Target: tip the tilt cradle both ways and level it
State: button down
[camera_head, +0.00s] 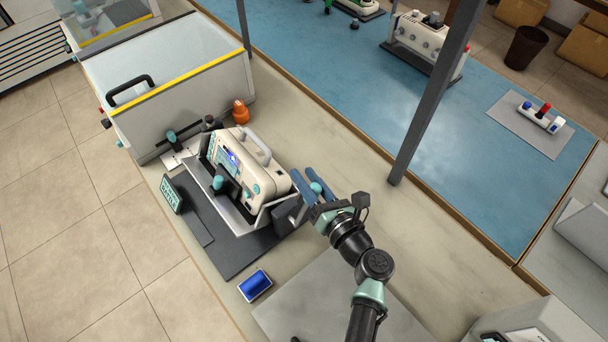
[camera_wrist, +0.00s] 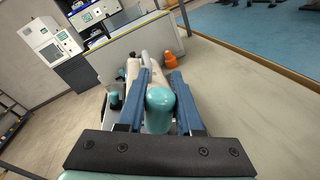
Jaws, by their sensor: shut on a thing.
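The tilt cradle (camera_head: 228,213) stands on a dark base plate (camera_head: 240,258) on the bench. A cream monitor with a grey carry handle (camera_head: 256,146) sits in the cradle, its screen (camera_head: 231,158) facing left. The cradle and monitor look tilted in the head view. My gripper (camera_head: 308,184) is at the cradle's right end, its blue fingers around a teal knob (camera_head: 316,187). In the wrist view the same knob (camera_wrist: 160,108) is between the two fingers, and my gripper is shut on it. The monitor behind is partly hidden by the fingers.
A large grey bin-like enclosure (camera_head: 180,115) with a yellow edge stands behind the cradle. An orange object (camera_head: 240,112) sits near its corner. A blue-screened device (camera_head: 255,285) lies at the front, and a small sign (camera_head: 172,193) stands left. A dark post (camera_head: 430,95) rises on the right.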

jog(key=shift+d+f, duration=0.1)
jog(key=shift+d, duration=0.05)
dwell(0.4)
jog(key=c, duration=0.6)
grip_release()
jog(key=b+v, duration=0.1)
jog(key=v, duration=1.2)
